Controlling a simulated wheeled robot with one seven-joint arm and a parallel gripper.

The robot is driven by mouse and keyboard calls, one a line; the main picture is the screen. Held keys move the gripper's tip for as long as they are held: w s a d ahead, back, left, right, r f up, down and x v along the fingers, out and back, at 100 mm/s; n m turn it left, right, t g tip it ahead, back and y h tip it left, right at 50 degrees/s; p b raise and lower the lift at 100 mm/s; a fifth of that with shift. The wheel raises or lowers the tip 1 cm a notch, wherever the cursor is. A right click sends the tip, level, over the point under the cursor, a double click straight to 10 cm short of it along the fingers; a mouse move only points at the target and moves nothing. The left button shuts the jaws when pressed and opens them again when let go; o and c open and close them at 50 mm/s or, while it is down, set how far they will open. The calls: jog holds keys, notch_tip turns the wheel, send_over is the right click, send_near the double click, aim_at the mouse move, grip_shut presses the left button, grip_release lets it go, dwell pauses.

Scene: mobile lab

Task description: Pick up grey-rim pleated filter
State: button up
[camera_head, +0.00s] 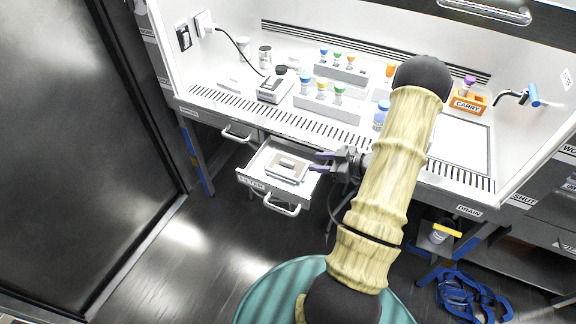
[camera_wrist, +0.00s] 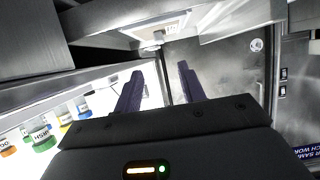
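An open drawer (camera_head: 249,180) under the bench holds a flat rectangular piece with a grey frame (camera_head: 287,167), which looks like the pleated filter; its pleats are too small to make out. In the wrist view a pale framed panel (camera_wrist: 165,28) shows at the top, perhaps the same piece. My gripper (camera_head: 323,162) is beside the drawer's right side, apart from the filter. In the wrist view its two purple fingers (camera_wrist: 160,73) are spread with nothing between them.
The bench above carries a small scale (camera_head: 273,91), racks of capped vials (camera_head: 320,104), and an orange carry rack (camera_head: 467,104). The drawer's handle (camera_head: 281,208) sticks out in front. Blue hoses (camera_head: 470,296) lie on the floor at right. The floor left of the drawer is clear.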

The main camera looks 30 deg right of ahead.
aim_at(289, 162)
jog(key=x, duration=0.5)
jog(key=shift+w+a+f, duration=0.2)
jog(key=shift+w, duration=0.05)
jog(key=shift+f+p+x, duration=0.2)
jog(key=shift+p+x, duration=0.05)
jog(key=shift+x, duration=1.05)
jog(key=shift+f+p+x, duration=0.2)
jog(key=shift+p+x, duration=0.05)
jog(key=shift+x, duration=1.05)
jog(key=shift+s, duration=0.2)
jog(key=shift+r, duration=0.1)
grip_shut()
